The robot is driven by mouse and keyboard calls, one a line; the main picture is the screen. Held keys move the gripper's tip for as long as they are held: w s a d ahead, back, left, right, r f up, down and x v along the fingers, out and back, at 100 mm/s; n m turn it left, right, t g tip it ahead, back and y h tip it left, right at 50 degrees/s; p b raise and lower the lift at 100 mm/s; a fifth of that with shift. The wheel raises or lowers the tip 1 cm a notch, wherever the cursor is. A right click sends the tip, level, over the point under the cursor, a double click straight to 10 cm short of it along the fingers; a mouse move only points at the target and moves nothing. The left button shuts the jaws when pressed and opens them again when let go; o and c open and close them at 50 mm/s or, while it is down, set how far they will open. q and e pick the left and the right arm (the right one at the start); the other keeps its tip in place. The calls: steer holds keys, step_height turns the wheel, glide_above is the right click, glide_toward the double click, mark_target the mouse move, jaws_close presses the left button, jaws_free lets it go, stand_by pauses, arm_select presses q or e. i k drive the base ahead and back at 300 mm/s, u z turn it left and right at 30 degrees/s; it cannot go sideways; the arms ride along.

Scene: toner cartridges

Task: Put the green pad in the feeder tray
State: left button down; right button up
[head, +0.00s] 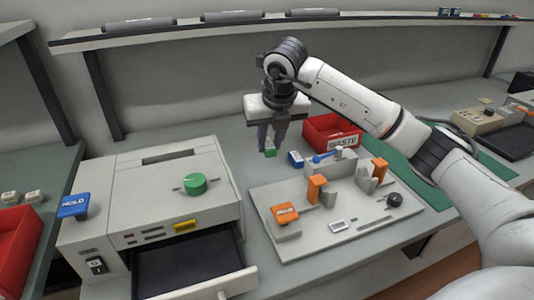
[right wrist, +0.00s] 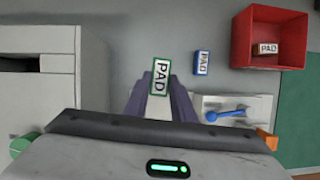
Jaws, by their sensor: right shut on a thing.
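The green pad (head: 270,153) is a small block with a white face marked PAD. It also shows in the right wrist view (right wrist: 161,77). My right gripper (head: 271,138) is shut on it, with the pad between the two fingertips, behind and right of the grey machine. I cannot tell its exact height over the bench. The feeder tray (head: 190,262) appears to be the dark, open drawer pulled out at the front of the grey machine (head: 130,195), and it looks empty. My left gripper is not in view.
A blue pad (head: 296,159) lies on the bench right of the green one. A red WASTE bin (head: 320,124) stands behind, with a pad (right wrist: 268,48) inside. A grey fixture plate (head: 262,196) with orange parts lies right of the machine. A green knob (head: 195,184) tops the machine.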

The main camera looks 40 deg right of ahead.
mark_target(189, 268)
steer(key=k, duration=0.9)
